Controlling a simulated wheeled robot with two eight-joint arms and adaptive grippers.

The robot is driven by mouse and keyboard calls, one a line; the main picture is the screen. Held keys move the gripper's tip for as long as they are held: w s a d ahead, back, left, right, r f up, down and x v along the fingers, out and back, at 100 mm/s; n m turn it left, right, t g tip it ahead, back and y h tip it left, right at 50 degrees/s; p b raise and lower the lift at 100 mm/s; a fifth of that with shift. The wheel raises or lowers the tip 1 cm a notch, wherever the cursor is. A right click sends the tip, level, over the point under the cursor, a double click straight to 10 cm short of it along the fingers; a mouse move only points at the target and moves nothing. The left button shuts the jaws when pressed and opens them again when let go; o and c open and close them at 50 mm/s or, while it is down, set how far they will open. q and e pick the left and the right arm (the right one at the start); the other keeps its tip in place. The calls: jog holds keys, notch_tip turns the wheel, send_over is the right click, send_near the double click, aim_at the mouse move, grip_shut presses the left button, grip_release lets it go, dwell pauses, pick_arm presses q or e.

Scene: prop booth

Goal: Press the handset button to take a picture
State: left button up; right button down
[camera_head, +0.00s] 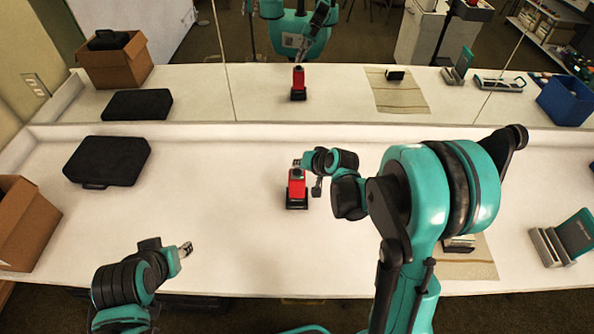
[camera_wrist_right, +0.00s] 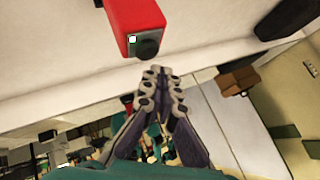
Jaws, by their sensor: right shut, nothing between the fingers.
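The handset is a red upright block on a black base (camera_head: 297,190), standing on the white table. In the right wrist view the red handset (camera_wrist_right: 136,14) shows at the top, with a round black button (camera_wrist_right: 147,48) and a small lit green-white square on its end. My right gripper (camera_head: 299,163) is at the handset's upper end in the head view. Its fingers (camera_wrist_right: 156,72) are shut and empty, with the tips just short of the button; I cannot tell whether they touch.
A black case (camera_head: 107,161) and a cardboard box (camera_head: 26,226) stand at the left. A beige mat (camera_head: 475,265) and a grey-teal device (camera_head: 563,240) are at the right. A mirror (camera_head: 190,100) along the back reflects the scene. The table between case and handset is clear.

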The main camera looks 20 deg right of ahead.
aim_at(299, 173)
jog(key=shift+f, duration=0.15)
jog(key=shift+f+b, duration=0.3)
jog(key=shift+b, duration=0.2)
jog(key=shift+f+b, duration=0.4)
jog(key=shift+b, duration=0.05)
dwell(0.6)
jog(key=shift+r, duration=0.1)
jog(key=shift+r+p, duration=0.65)
jog(key=shift+r, duration=0.1)
jog(key=shift+r+p, duration=1.9)
jog(key=shift+r, duration=0.65)
